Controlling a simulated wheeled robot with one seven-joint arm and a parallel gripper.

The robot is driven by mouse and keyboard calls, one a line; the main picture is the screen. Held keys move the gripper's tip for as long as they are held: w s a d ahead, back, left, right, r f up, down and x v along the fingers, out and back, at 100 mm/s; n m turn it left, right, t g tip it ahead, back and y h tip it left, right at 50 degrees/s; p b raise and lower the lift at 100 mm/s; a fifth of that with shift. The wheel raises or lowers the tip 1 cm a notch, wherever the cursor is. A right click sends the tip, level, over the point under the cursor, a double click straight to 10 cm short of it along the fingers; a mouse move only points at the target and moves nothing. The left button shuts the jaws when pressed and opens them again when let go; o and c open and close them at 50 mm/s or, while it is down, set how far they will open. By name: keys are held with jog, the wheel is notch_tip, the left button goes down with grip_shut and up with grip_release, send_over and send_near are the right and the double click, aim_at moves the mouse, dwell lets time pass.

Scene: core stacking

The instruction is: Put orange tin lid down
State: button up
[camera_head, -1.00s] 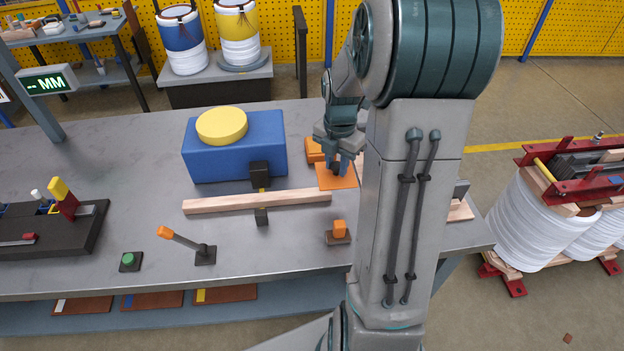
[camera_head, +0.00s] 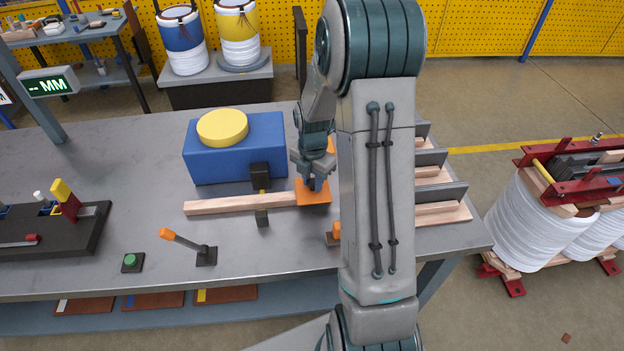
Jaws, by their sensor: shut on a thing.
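The orange tin lid (camera_head: 308,198) is a flat orange plate over the right end of the pale wooden strip on the grey workbench. My gripper (camera_head: 316,184) points down and is shut on the lid from above. I cannot tell whether the lid touches the strip or hangs just above it. A small orange piece (camera_head: 331,145) shows behind my gripper, probably part of an orange tin, and my arm hides most of it.
A blue box with a yellow disc (camera_head: 222,127) stands behind. An orange-handled lever (camera_head: 185,243) is in front. Slotted wood racks (camera_head: 440,210) stand right of my arm.

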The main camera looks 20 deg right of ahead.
aim_at(313, 181)
jog(key=shift+f, duration=0.15)
jog(key=o, duration=1)
notch_tip(313, 181, up, 11)
jog(key=shift+s+a+r+m+t, duration=0.5)
jog(key=shift+s+a+r+m, duration=0.95)
jog(key=shift+s+m, duration=2.15)
jog(key=shift+s+a+r+m+t, duration=0.5)
jog(key=shift+s+a+r+m, duration=0.95)
jog(key=shift+s+m, duration=2.2)
jog(key=shift+s+a+r+m+t, duration=0.75)
jog(key=shift+s+a+m, duration=1.5)
jog(key=shift+m, duration=2.4)
